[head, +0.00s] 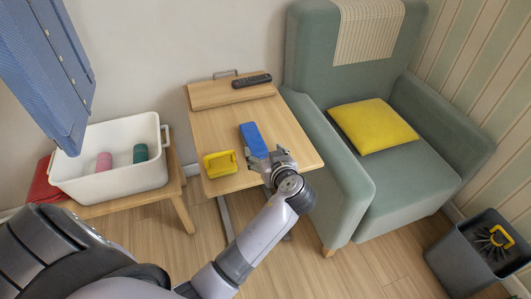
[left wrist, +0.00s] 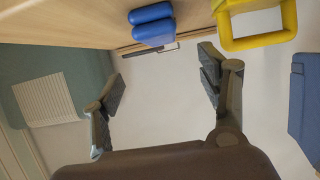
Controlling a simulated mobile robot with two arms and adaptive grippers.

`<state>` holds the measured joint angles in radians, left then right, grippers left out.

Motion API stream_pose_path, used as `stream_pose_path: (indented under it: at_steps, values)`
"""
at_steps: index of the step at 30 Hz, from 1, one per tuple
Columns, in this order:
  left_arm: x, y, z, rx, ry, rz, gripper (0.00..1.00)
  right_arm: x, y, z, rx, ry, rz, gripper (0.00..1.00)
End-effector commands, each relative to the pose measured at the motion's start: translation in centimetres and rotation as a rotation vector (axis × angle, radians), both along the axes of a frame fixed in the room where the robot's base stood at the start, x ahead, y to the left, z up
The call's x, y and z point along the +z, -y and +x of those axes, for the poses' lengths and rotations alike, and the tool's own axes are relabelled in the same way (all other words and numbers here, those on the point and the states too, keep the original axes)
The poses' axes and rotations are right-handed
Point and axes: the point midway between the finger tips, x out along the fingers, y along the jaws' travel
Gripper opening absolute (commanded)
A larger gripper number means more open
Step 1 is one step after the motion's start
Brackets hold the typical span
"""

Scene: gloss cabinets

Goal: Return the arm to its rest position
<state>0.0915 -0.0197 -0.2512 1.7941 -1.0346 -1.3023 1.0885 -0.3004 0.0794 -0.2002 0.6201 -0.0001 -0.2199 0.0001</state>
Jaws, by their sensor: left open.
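My left gripper (head: 270,160) is over the front right part of the wooden side table (head: 215,124), near the near end of a blue block-shaped object (head: 253,139). In the left wrist view its two fingers (left wrist: 160,85) are spread wide with nothing between them. The blue object (left wrist: 152,25) shows there beyond the fingers, apart from them, as two rounded blue pieces. My left arm reaches in from the bottom of the head view. My right gripper is in neither view.
A yellow handled object (head: 220,164) and a dark remote (head: 252,80) lie on the side table. A white tub (head: 115,183) with pink and green items stands on a low wooden table at left. A green armchair (head: 335,170) closely flanks the table; a grey bin (head: 460,262) stands right.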

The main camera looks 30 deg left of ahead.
Motion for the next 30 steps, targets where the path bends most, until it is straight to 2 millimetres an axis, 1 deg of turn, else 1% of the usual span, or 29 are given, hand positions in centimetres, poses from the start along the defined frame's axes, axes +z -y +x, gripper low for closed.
stream_pose_path:
  at_steps: [15,17,18,20,23,24,25,27,30]
  values:
    - [0.0,0.1,-0.1,0.000,-0.001,-0.001,0.68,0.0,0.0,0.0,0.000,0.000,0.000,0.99]
    - [-0.2,0.1,-0.4,-0.003,-0.011,-0.003,0.68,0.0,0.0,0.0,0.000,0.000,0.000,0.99]
    - [-0.7,0.1,-0.9,-0.009,-0.032,-0.011,0.68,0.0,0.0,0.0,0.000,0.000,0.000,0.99]
    - [-1.9,0.0,-2.3,-0.029,-0.090,-0.029,0.68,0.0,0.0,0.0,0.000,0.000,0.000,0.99]
    - [-5.0,0.3,-6.3,-0.110,-0.256,-0.084,0.68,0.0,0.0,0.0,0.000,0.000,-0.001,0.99]
    - [-6.2,0.6,-8.3,-0.160,-0.331,-0.111,0.68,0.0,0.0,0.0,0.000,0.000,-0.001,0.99]
    - [-6.9,1.0,-9.7,-0.200,-0.385,-0.129,0.68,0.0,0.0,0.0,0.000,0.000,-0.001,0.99]
    - [-8.2,1.8,-12.7,-0.296,-0.491,-0.165,0.68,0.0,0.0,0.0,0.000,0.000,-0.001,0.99]
    - [-9.1,3.1,-16.1,-0.423,-0.601,-0.202,0.68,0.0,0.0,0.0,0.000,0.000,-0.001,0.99]
